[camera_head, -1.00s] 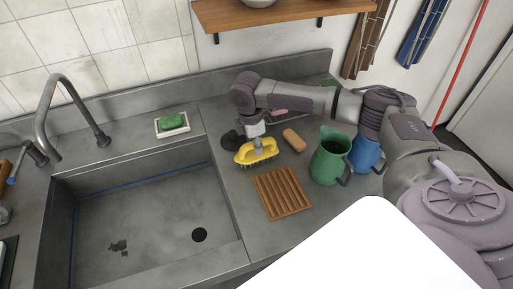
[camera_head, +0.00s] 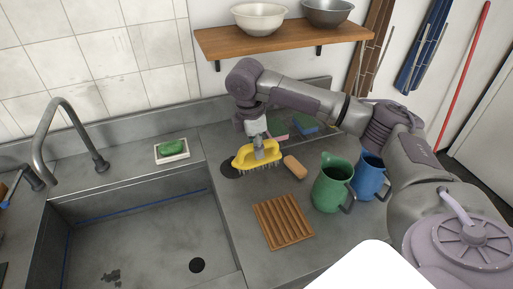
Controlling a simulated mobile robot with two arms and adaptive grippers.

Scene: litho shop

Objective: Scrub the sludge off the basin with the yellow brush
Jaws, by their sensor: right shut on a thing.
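The yellow brush (camera_head: 257,155) is in my right gripper (camera_head: 260,140), which is shut on it. The brush hangs bristles down over the counter, beside a dark round spot (camera_head: 231,168). The basin (camera_head: 150,240) is the grey sink at the left. A dark patch of sludge (camera_head: 112,276) lies on its floor, near the bottom of the picture, left of the round drain (camera_head: 197,265). My left gripper is not in view.
A curved faucet (camera_head: 65,105) stands behind the basin. A green soap on a white dish (camera_head: 172,152) sits on the back ledge. A slatted wooden rack (camera_head: 283,222), a tan block (camera_head: 295,167), a green pitcher (camera_head: 332,185) and a blue pitcher (camera_head: 370,177) stand right of the basin.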

